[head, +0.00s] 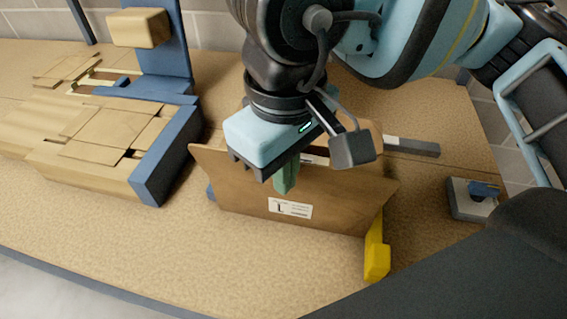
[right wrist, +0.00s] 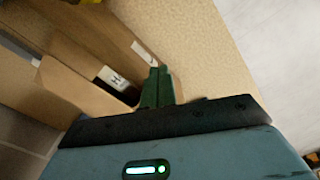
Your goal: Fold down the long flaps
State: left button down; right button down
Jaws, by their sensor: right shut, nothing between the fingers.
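An open brown cardboard box (head: 235,190) stands on the tan table, with a white label (head: 290,208) on the broad panel facing me. That panel flares outward at its upper corners. Another brown flap (head: 372,140) shows upright behind my right gripper. In the right wrist view the fingers (right wrist: 157,88) are beside the dark box opening, near a flap (right wrist: 75,95) and a labelled panel (right wrist: 125,45). I cannot tell whether they touch. The arm hides much of the box.
A yellow block (head: 376,255) stands at the box's right corner. Flat cardboard pieces (head: 95,130) lie at the left beside a blue frame (head: 165,150). A grey-and-blue device (head: 472,198) sits at the right. The table's front left (head: 130,240) is clear.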

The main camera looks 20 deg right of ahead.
pick_arm(q)
jog(key=shift+s+f, duration=0.25)
jog(key=shift+f, duration=0.15)
pick_arm(e)
jog(key=shift+f, duration=0.4)
pick_arm(q)
jog(key=shift+w, duration=0.25)
pick_arm(e)
jog(key=shift+w, duration=0.1)
jog(key=shift+w+d+b, duration=0.35)
jog(key=shift+w+d, duration=0.1)
jog(key=shift+w, duration=0.15)
jog(key=shift+w+d+b, duration=0.35)
jog(key=shift+w+d, duration=0.05)
jog(key=shift+w, duration=0.2)
pick_arm(q)
jog(key=shift+s+f+b, duration=0.4)
jog(key=shift+s+f, duration=0.05)
jog(key=shift+f, duration=0.25)
jog(key=shift+s+f+b, duration=0.35)
jog(key=shift+s+f, duration=0.05)
jog(key=shift+f, duration=0.3)
pick_arm(e)
jog(key=shift+w+d, duration=0.75)
jog(key=shift+w, duration=0.35)
jog(key=shift+w+d, duration=0.75)
jog(key=shift+w, duration=0.3)
jog(key=shift+r, duration=0.15)
